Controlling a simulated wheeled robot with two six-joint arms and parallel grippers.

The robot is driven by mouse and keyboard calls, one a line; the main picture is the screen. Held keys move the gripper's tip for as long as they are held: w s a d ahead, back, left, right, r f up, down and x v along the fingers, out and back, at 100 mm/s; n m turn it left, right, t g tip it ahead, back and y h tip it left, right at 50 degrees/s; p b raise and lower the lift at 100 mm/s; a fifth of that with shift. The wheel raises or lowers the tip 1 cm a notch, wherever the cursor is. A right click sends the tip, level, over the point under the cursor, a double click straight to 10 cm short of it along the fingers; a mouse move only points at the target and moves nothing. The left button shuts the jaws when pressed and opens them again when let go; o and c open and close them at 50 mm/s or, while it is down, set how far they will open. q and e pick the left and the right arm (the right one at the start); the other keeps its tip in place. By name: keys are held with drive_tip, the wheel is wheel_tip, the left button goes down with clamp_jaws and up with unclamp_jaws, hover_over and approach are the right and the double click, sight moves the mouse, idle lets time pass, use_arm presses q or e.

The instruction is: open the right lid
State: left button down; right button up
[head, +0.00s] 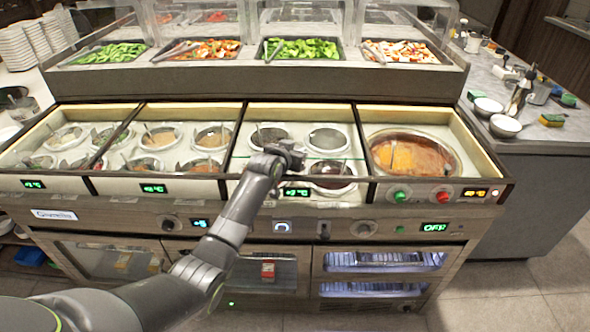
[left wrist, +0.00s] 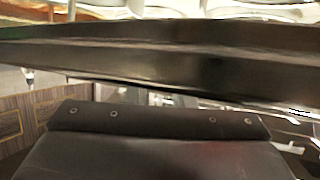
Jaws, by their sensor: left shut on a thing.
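The counter holds a row of sauce wells under clear glass. My left gripper (head: 286,153) is above the third bay from the left, between its back and front wells. It is shut on a thin edge there, which I take to be the right lid (head: 318,157), a clear pane with a faint greenish edge line. The lid's outline is hard to see. In the left wrist view a dark bar (left wrist: 170,60) crosses the picture just beyond the dark screwed plate of my gripper (left wrist: 160,122). The fingertips' contact is hidden. My right gripper is out of view.
A large round pot of red-brown sauce (head: 413,153) with a ladle fills the right bay. Trays of chopped vegetables (head: 300,49) stand behind under clear covers. The front edge has knobs and displays. A side counter (head: 545,100) with bowls is at right.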

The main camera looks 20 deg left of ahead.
use_arm(q)
drive_tip(key=shift+w+a+b, duration=0.25)
drive_tip(key=shift+w+b, duration=0.1)
drive_tip(key=shift+w, duration=0.65)
drive_tip(key=c, duration=1.5)
unclamp_jaws()
drive_tip(key=shift+c, duration=0.2)
drive_tip(key=v, duration=1.7)
drive_tip(key=shift+s, duration=0.2)
drive_tip(key=shift+o, duration=0.2)
